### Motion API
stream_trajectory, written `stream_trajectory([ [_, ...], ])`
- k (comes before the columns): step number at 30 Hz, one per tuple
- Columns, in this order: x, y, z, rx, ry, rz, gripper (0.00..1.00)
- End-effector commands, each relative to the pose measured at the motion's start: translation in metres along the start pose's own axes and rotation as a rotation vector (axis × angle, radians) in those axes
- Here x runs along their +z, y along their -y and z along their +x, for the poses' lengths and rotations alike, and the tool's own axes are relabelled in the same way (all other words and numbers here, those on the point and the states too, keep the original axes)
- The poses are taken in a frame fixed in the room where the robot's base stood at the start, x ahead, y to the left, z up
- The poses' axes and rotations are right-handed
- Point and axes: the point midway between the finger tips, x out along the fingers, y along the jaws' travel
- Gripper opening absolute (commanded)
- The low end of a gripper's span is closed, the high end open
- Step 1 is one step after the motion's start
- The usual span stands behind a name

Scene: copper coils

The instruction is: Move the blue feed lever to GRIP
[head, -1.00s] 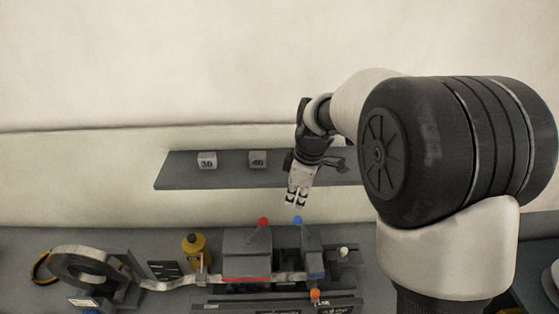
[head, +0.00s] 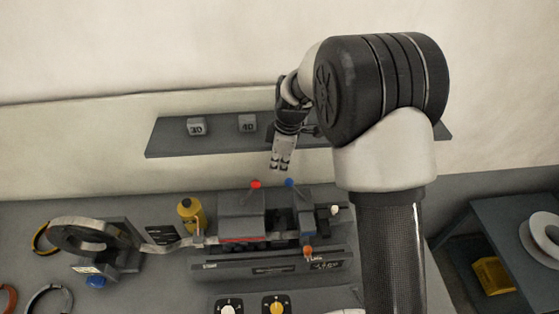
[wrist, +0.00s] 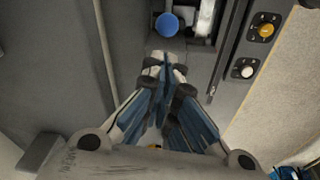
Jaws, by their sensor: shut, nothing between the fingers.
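The blue feed lever (head: 289,183) shows as a blue ball knob on top of the dark block at the right of the machine (head: 240,229). In the wrist view the blue knob (wrist: 167,24) is at the top, just beyond my fingertips. My gripper (head: 280,168) is shut and empty, pointing down above and slightly left of the blue knob, apart from it. In the wrist view the fingers (wrist: 165,62) come together with nothing between them. A red knob (head: 255,184) stands to the left of the blue one. I cannot read a GRIP mark.
A shelf with blocks (head: 196,127) runs behind the machine. A yellow bottle (head: 190,215) and a strip coil (head: 90,240) stand to the left. An orange knob (head: 308,251) is at the machine's front. A panel with dials (head: 277,307) lies in front.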

Motion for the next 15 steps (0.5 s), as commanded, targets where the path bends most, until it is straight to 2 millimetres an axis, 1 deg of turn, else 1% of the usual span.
stream_trajectory([
  [1, 0.000, 0.002, 0.011, -0.005, 0.002, 0.000, 0.00],
  [6, 0.000, 0.001, 0.039, -0.003, 0.002, -0.001, 0.00],
  [10, 0.000, 0.001, 0.053, -0.002, 0.001, -0.001, 0.00],
  [15, 0.000, 0.000, 0.059, 0.000, 0.000, 0.000, 0.00],
])
